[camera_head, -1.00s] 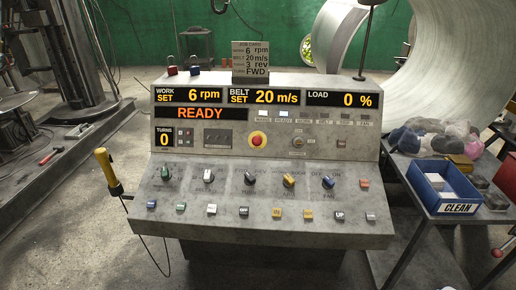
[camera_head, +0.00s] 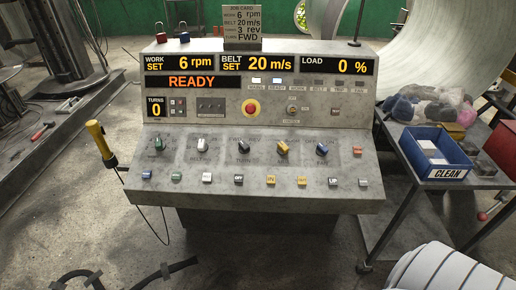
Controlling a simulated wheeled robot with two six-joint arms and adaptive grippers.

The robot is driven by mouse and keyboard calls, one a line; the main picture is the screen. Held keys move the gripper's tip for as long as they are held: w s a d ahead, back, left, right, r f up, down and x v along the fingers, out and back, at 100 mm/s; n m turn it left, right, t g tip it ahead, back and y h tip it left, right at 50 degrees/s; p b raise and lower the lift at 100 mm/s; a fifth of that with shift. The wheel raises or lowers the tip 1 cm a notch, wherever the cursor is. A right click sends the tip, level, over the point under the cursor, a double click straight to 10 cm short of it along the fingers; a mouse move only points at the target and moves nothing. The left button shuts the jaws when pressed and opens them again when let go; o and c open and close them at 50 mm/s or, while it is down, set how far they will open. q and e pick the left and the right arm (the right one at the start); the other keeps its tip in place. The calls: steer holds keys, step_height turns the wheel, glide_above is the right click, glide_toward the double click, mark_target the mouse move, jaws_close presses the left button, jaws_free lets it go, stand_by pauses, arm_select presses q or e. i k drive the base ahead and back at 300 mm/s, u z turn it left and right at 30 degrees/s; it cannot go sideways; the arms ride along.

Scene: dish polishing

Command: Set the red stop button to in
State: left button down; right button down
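The red stop button (camera_head: 252,107) is a round red cap on a yellow disc, at the middle of the grey console's upright panel. From this angle I cannot tell whether it is in or out. Two dark curved fingers of my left gripper (camera_head: 128,275) show at the bottom left edge, spread apart with nothing between them. They are low in the picture, in front of the console and well away from the button.
The console (camera_head: 270,205) has several knobs and small push buttons below the stop button. Its display (camera_head: 192,82) reads READY. A yellow-handled tool (camera_head: 101,140) stands at its left side.

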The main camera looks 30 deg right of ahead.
mark_target(250, 109)
steer(key=k, duration=0.5)
steer(key=z, duration=1.45)
steer(key=i, duration=1.25)
steer(key=u, duration=1.15)
